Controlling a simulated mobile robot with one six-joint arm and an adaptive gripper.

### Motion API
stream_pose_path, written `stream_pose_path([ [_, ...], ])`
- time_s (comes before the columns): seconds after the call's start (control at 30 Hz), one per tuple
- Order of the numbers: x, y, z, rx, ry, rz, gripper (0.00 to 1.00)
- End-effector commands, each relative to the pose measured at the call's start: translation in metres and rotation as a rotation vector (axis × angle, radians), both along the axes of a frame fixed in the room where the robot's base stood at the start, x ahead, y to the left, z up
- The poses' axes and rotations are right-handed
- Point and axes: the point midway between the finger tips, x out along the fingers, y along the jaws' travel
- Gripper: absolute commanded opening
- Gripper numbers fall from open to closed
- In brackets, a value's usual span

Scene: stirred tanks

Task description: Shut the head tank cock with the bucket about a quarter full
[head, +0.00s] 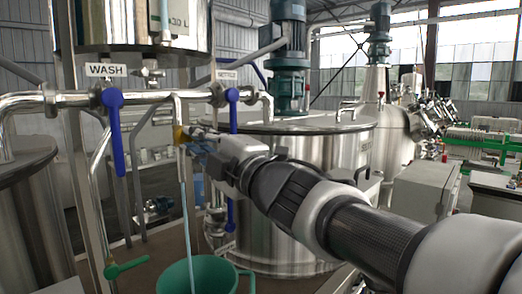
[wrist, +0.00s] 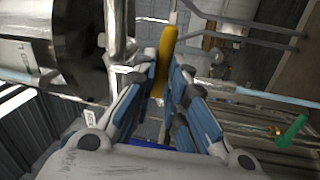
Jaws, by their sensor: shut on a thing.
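The head tank cock has a yellow handle (head: 180,135) on the thin down-pipe beneath the steel head tank (head: 130,25). My gripper (head: 190,139) reaches it from the right and is shut on it. In the wrist view the yellow handle (wrist: 164,55) stands between the two blue-padded fingers (wrist: 164,78). A pale blue stream (head: 186,220) falls from the pipe end into the green bucket (head: 195,275), and it also crosses the right of the wrist view (wrist: 265,96). The bucket is cut off at the bottom edge, and its liquid level cannot be seen.
A blue lever (head: 115,130) hangs under the WASH sign (head: 106,70), left of my gripper. Another blue lever (head: 232,110) is just behind it. A green-handled valve (head: 125,268) sits low at left. A large stirred tank (head: 310,150) stands behind my arm.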

Motion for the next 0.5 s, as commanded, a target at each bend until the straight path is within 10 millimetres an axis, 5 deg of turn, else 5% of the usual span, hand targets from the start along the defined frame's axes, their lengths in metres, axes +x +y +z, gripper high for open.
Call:
stream_pose_path([
  [0.5, 0.0006, -0.0008, 0.0031, -0.093, -0.111, 0.0, 0.0],
])
